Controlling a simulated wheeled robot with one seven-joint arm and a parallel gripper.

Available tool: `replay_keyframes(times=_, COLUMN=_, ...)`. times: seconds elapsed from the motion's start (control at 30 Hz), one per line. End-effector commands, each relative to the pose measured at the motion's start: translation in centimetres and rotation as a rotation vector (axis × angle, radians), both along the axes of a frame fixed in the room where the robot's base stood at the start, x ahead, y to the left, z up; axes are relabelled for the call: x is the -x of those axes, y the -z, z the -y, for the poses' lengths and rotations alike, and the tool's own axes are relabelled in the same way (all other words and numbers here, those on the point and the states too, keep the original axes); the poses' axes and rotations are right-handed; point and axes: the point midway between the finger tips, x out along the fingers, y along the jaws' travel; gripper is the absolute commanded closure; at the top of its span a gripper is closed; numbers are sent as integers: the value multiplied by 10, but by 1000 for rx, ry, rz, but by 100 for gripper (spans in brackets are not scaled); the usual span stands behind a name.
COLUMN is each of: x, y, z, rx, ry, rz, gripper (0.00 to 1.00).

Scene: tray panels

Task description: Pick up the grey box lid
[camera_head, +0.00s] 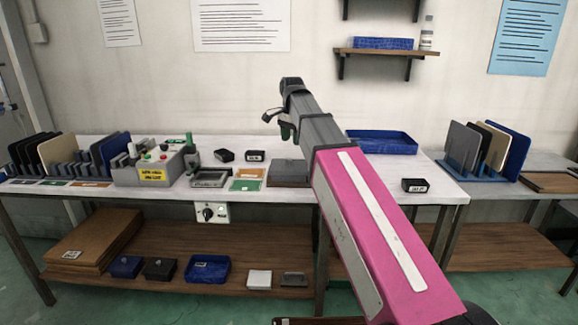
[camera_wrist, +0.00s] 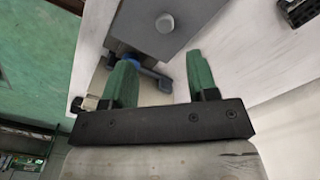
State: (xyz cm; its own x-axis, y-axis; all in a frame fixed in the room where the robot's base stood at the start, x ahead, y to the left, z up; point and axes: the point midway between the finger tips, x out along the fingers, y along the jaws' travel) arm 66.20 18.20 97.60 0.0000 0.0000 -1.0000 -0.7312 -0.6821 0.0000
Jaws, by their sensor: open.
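A grey box with a flat grey top, which looks like the grey box lid (camera_head: 288,167), sits near the front edge of the white table, left of my arm. In the wrist view a grey panel with a round grey knob, likely the same lid (camera_wrist: 138,27), lies beyond the fingertips. My gripper (camera_head: 286,130) hangs above and behind the box in the head view. In the wrist view its two green fingers (camera_wrist: 160,75) are apart with nothing held between them. The lid's far edge is cut off by the wrist frame.
A grey control box (camera_head: 148,170) and a green-and-orange card (camera_head: 247,180) lie to the left on the table. A blue tray (camera_head: 382,143) and a small black box (camera_head: 415,186) are to the right. Plate racks stand at both ends. A lower shelf (camera_head: 230,262) holds several boxes.

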Motion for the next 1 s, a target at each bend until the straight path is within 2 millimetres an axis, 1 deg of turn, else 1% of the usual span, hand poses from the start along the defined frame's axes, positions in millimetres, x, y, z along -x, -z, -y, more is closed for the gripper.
replay_keyframes(times=0.03, x=1, y=9, z=0, rx=1, ry=0, rz=-2, gripper=46)
replay_keyframes(times=0.17, x=1, y=27, z=0, rx=0, ry=0, rz=-1, gripper=46)
replay_keyframes(times=0.47, x=0, y=45, z=-4, rx=0, ry=-1, rz=0, gripper=46)
replay_keyframes(times=0.63, x=-1, y=67, z=-10, rx=0, ry=-1, rz=-1, gripper=46)
replay_keyframes(times=0.73, x=-1, y=80, z=-9, rx=1, ry=-1, rz=-2, gripper=46)
replay_keyframes(times=0.83, x=-1, y=86, z=-9, rx=0, ry=-1, rz=0, gripper=46)
replay_keyframes(times=1.0, x=-2, y=86, z=-9, rx=0, ry=-1, rz=0, gripper=46)
